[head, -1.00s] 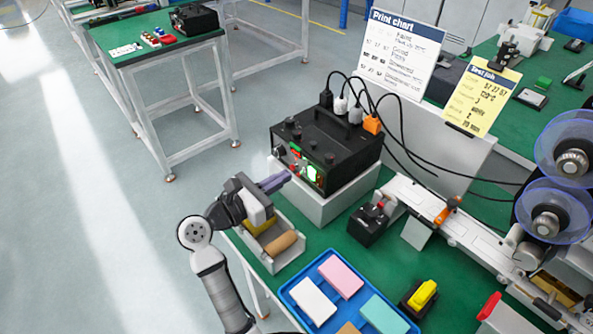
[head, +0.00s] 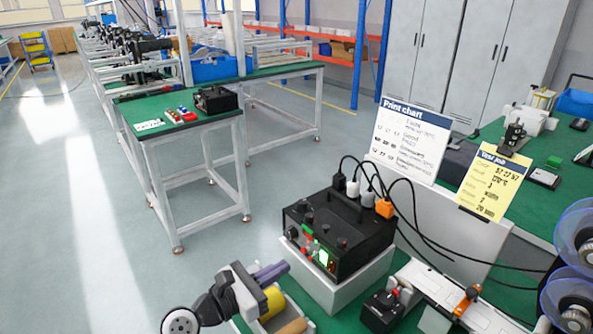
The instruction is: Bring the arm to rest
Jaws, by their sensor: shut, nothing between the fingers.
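My gripper (head: 271,273) is at the bottom of the head view, left of the black control box (head: 338,228). Its fingers are shut with nothing seen between them, and they point right toward the white stand (head: 340,285) under the box. The gripper hovers above a small open tray (head: 306,324) that holds a yellow piece (head: 273,303) and a tan roller (head: 293,328). It hides part of the tray. My arm runs off the bottom edge of the picture.
Black cables arch from the control box. A print chart (head: 409,140) and a yellow job card (head: 492,181) stand behind it. A smaller black box (head: 383,311) is to the right. A side table (head: 190,135) stands at back left, with open floor (head: 60,220) before it.

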